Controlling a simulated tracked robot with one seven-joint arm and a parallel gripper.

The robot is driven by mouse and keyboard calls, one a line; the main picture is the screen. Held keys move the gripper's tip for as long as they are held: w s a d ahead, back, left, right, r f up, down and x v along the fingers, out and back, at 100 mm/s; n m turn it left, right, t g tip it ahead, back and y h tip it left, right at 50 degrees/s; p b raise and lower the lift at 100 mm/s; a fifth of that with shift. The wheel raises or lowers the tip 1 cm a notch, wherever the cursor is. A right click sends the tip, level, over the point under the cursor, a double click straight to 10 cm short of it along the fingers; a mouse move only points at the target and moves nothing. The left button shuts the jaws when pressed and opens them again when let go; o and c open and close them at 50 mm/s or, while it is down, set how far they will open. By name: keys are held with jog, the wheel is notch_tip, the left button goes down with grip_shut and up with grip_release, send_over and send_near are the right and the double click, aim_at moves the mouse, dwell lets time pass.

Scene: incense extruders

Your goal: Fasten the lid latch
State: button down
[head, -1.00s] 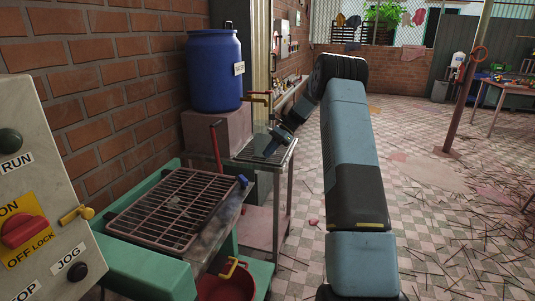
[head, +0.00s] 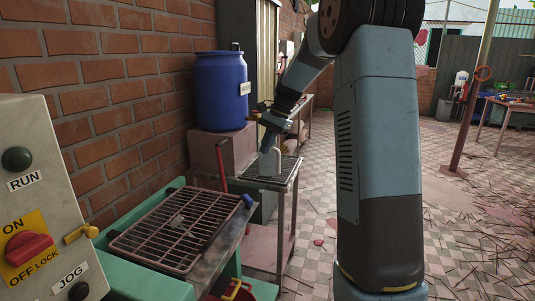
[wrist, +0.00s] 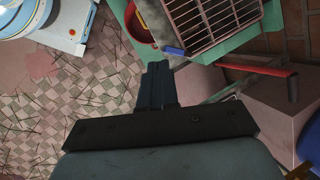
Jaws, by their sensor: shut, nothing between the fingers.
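A brown barred grille lid (head: 178,232) lies flat over the green machine. A blue-gripped piece (head: 249,200), possibly the latch handle, is at its right end; its blue end also shows in the wrist view (wrist: 174,51), by the grille's corner (wrist: 205,25). A red lever (head: 222,168) stands upright behind the grille. I cannot tell for certain which part is the latch. My gripper (head: 266,158) points down, right of and behind the grille, above the metal stand. In the wrist view my gripper (wrist: 157,70) is shut and empty, its tips appearing just below the blue end.
A grey control box (head: 35,190) with a red switch and yellow handle is at the near left. A blue drum (head: 221,92) stands on a block by the brick wall. A metal stand (head: 268,176) is beside the machine. A red bucket (wrist: 138,28) sits below.

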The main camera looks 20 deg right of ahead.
jog(key=s+a+r+n+t+h, duration=0.1)
jog(key=s+a+r+n+h, duration=0.15)
jog(key=s+r, duration=0.45)
jog(key=s+a+f+n+t+h, duration=0.1)
jog(key=s+n+t, duration=0.3)
jog(key=s, duration=2.4)
jog(key=f+n+h, duration=0.1)
jog(key=n, duration=0.3)
jog(key=shift+s+a+f+t, duration=0.15)
jog(key=shift+s+a+t, duration=0.1)
jog(key=shift+s+t, duration=0.05)
